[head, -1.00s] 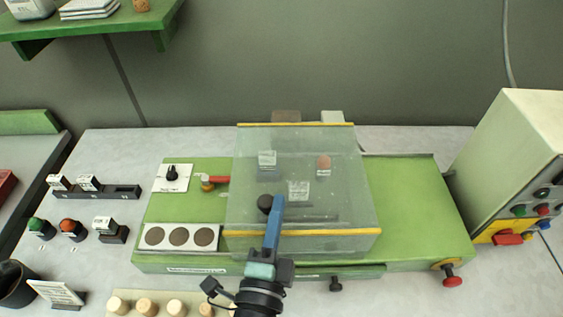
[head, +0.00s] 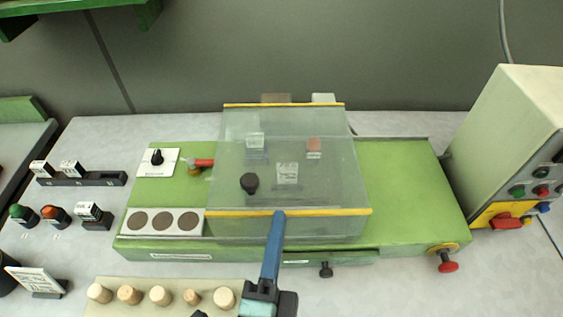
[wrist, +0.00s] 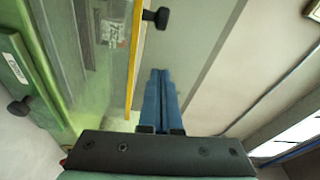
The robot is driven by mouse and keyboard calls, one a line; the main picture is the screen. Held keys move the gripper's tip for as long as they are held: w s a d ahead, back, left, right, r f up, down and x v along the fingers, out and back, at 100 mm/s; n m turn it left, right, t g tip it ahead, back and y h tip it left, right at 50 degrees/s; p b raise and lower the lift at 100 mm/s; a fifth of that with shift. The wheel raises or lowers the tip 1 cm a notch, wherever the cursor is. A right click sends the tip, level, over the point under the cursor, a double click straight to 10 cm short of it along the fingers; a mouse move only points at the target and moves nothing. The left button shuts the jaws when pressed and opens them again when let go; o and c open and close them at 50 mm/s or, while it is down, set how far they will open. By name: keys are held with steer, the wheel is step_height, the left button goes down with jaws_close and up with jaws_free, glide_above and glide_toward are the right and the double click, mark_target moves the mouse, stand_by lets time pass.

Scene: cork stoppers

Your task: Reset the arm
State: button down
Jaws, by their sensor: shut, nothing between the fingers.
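My gripper (head: 279,214) is shut and empty. In the head view its blue fingers point up in the picture, and their tips overlap the front yellow edge of the clear cover (head: 340,180). I cannot tell from this view whether they touch it. In the wrist view the blue fingers (wrist: 160,78) lie together, to the right of the cover's yellow edge (wrist: 133,60), with a gap between them. The cover sits on the green machine (head: 405,190), and its black knob (head: 249,182) is left of the fingertips.
A board with several corks (head: 160,296) lies at the front, left of my gripper. A control box (head: 515,140) stands at the right. Buttons (head: 54,215) and a black rail (head: 85,179) are at the left. The bench is clear at the front right.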

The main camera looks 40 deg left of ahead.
steer(key=shift+b+v, duration=0.45)
steer(key=shift+v, duration=0.6)
steer(key=w+d+r+n+t, duration=0.1)
steer(key=w+r+n, duration=0.25)
steer(key=r, duration=0.35)
steer(key=w+d+r+n+t+y, duration=0.1)
steer(key=w+r+n+t, duration=0.2)
steer(key=r, duration=0.4)
steer(key=w+d+r+n, duration=0.1)
steer(key=w+r+n, duration=0.3)
steer(key=r, duration=0.3)
steer(key=s+d+r+t+h, duration=0.1)
steer(key=d+r+t+h, duration=0.2)
steer(key=r, duration=0.8)
steer(key=s+d+r+t+h, duration=0.1)
steer(key=d+r+t+h, duration=0.2)
steer(key=d+r+h, duration=0.3)
step_height(320, 180, up, 5)
steer(key=shift+d+r+n+t+p, duration=0.1)
steer(key=shift+d+n+t+p, duration=0.3)
steer(key=shift+d, duration=0.6)
